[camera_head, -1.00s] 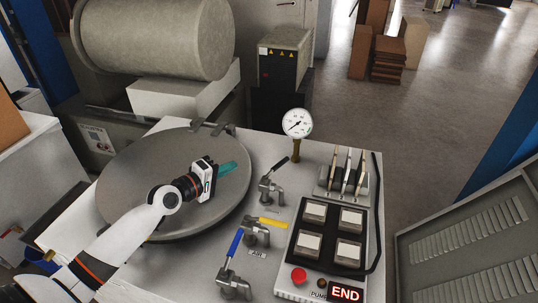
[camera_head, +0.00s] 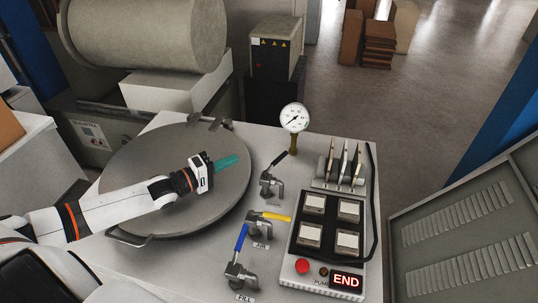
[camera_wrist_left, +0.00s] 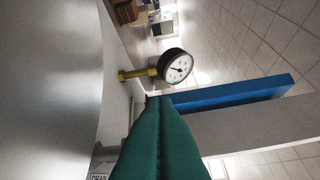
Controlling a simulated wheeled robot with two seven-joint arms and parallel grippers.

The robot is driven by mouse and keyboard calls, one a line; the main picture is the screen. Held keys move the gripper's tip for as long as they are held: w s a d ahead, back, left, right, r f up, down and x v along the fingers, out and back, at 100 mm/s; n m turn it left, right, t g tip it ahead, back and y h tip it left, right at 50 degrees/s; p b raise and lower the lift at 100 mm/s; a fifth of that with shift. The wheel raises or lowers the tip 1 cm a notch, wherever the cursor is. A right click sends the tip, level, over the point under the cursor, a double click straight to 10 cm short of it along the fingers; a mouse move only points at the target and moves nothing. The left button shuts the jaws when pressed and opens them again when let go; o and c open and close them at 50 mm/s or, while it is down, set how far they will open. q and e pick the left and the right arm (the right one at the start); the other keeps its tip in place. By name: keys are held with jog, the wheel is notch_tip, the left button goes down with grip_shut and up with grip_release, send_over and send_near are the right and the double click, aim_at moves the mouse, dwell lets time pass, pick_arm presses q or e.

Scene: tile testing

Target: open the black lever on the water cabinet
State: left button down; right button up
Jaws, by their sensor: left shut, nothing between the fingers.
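The black lever (camera_head: 280,159) sits on a grey valve on the cabinet top, to the right of the round metal lid, angled up to the right. My left gripper (camera_head: 228,162) is over the lid's right part, to the left of the black lever and apart from it. Its teal fingers are together and empty; they also fill the lower middle of the left wrist view (camera_wrist_left: 160,145). The water cabinet (camera_head: 190,268) has a pale top. The black lever is not clear in the left wrist view. My right gripper is not in view.
A yellow lever (camera_head: 277,217) and a blue lever (camera_head: 240,238) stand on valves nearer the front. A pressure gauge (camera_head: 294,117) rises behind the black lever; it also shows in the left wrist view (camera_wrist_left: 175,67). A switch panel (camera_head: 333,215) with a red button lies to the right.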

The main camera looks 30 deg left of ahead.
pick_arm(q)
jog(key=shift+w, duration=0.1)
jog(key=w+d+f, duration=0.1)
jog(key=w+d, duration=0.7)
jog(key=shift+f, duration=0.15)
dwell(0.4)
